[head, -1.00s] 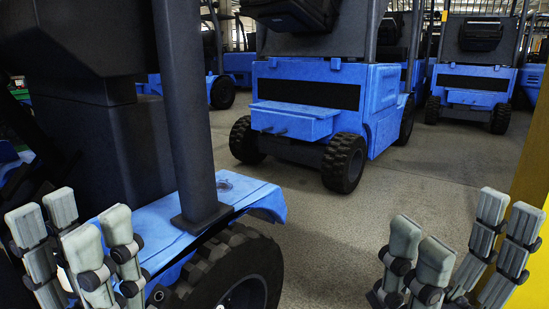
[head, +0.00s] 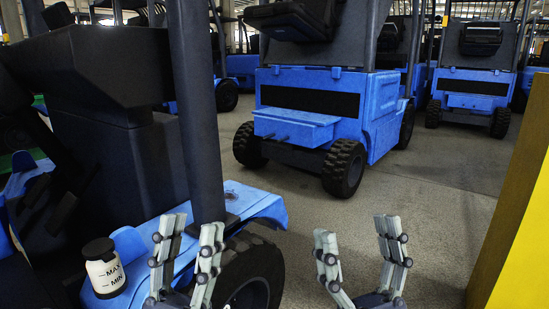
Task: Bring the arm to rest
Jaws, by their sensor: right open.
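My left gripper (head: 193,224) is at the bottom, left of centre, in front of the nearest forklift's front wheel. Its grey fingers stand upright and apart, with nothing seen between them. My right gripper (head: 357,230) is at the bottom, right of centre, over the bare floor. Its fingers are spread wide and it is empty. The two grippers are apart and touch nothing that I can see. The lower parts of both are cut off by the frame's bottom edge.
A blue forklift (head: 262,205) with a dark post fills the left. A white bottle (head: 105,274) marked MAX and MIN stands on it. Another forklift (head: 385,115) stands behind. A yellow block (head: 520,220) is at the right edge. Bare floor (head: 425,205) lies between.

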